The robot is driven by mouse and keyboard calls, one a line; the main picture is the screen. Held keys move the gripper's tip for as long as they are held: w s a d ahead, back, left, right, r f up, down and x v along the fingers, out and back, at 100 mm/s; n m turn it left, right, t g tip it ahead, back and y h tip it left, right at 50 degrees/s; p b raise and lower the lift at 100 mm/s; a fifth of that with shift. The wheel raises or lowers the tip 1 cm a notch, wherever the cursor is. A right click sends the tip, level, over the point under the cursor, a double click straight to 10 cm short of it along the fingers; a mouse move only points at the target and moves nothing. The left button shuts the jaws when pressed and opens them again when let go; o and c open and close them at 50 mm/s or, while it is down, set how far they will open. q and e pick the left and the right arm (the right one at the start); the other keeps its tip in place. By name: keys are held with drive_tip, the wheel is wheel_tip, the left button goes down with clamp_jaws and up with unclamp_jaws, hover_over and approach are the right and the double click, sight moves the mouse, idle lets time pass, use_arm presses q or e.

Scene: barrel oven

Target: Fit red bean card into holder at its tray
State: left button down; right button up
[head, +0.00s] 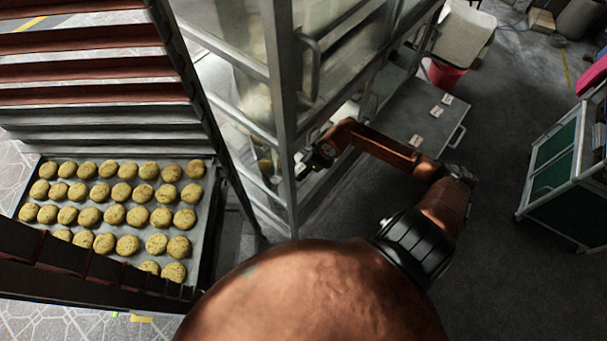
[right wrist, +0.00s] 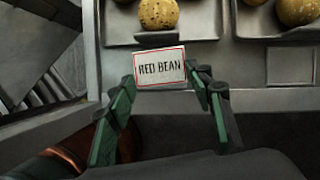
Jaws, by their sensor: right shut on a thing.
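The red bean card (right wrist: 161,69) is white with a thin red border and reads "RED BEAN". In the right wrist view my right gripper (right wrist: 165,78) is shut on it, one finger at each side, and the card faces the camera upright. Just behind its top edge a dark holder (right wrist: 157,39) shows at the front edge of a tray (right wrist: 205,31) with round buns. The card partly covers the holder, and I cannot tell whether they touch. In the head view my right gripper (head: 320,156) is at the metal-framed glass cabinet; the card is not clear there. My left gripper is not in view.
A second bun tray (right wrist: 249,28) is at the right. In the head view, a rack tray of buns (head: 210,215) stands left of the cabinet frame (head: 284,110). A grey cart top (head: 400,112) with several small white cards lies behind my forearm.

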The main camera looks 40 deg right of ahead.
drive_tip(key=shift+f, duration=0.6)
wheel_tip(320, 180, down, 2)
drive_tip(key=shift+f+b, duration=0.25)
drive_tip(key=shift+b, duration=0.05)
drive_tip(key=shift+a+f, duration=0.2)
drive_tip(key=shift+f, duration=0.1)
drive_tip(key=shift+c, duration=0.6)
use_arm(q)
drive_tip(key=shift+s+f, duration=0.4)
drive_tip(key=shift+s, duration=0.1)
use_arm(e)
drive_tip(key=shift+s, duration=0.15)
drive_tip(key=o, duration=1.1)
drive_tip(key=shift+f, duration=0.15)
drive_tip(key=shift+c, duration=0.2)
drive_tip(key=o, duration=0.4)
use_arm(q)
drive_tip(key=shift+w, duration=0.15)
use_arm(e)
drive_tip(key=shift+o, duration=0.2)
